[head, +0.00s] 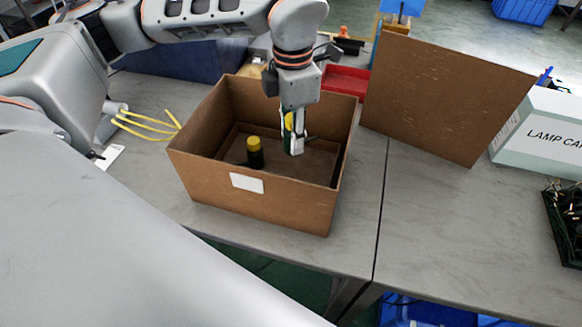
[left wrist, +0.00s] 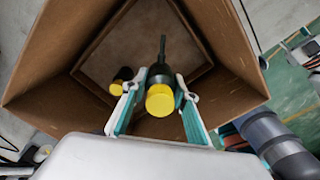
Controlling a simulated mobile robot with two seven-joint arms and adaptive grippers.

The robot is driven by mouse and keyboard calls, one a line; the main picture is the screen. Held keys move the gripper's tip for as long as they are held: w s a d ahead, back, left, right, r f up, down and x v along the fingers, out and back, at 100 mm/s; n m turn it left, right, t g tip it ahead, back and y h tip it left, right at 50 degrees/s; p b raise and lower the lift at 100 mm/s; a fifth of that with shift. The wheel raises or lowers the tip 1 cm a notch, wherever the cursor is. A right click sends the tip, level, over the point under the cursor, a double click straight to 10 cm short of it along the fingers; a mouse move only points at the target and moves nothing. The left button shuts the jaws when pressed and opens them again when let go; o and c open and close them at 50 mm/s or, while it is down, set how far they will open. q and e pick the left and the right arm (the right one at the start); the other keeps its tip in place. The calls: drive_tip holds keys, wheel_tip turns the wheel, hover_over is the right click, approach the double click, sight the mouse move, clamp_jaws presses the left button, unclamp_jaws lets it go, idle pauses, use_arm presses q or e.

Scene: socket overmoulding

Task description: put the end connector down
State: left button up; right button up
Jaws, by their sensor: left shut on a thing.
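My left gripper (head: 293,134) reaches down into an open brown cardboard box (head: 253,205). It is shut on an end connector with a yellow end (head: 288,121), which is mostly hidden by the fingers in the head view. In the left wrist view the held end connector (left wrist: 160,100) shows its round yellow end between the two fingers, with a thin dark tail pointing towards the box floor. A second black connector with a yellow top (head: 254,152) stands upright inside the box, left of the gripper. It also shows in the left wrist view (left wrist: 122,80). My right gripper is not in view.
A brown upright panel (head: 440,95) stands right of the box. A red tray (head: 346,82) lies behind it. A white lamp carton (head: 545,135) and a dark crate (head: 562,225) are at the right. Yellow cables (head: 145,127) lie left of the box.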

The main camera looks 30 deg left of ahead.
use_arm(q)
wheel_tip(320, 180, down, 8)
drive_tip(key=shift+r+b, duration=0.2)
drive_tip(key=shift+b, duration=0.15)
wheel_tip(320, 180, down, 3)
drive_tip(key=shift+f, duration=0.2)
drive_tip(key=shift+f+b, duration=0.3)
drive_tip(key=shift+f, duration=0.05)
drive_tip(key=o, duration=1.1)
drive_tip(key=shift+f, duration=0.1)
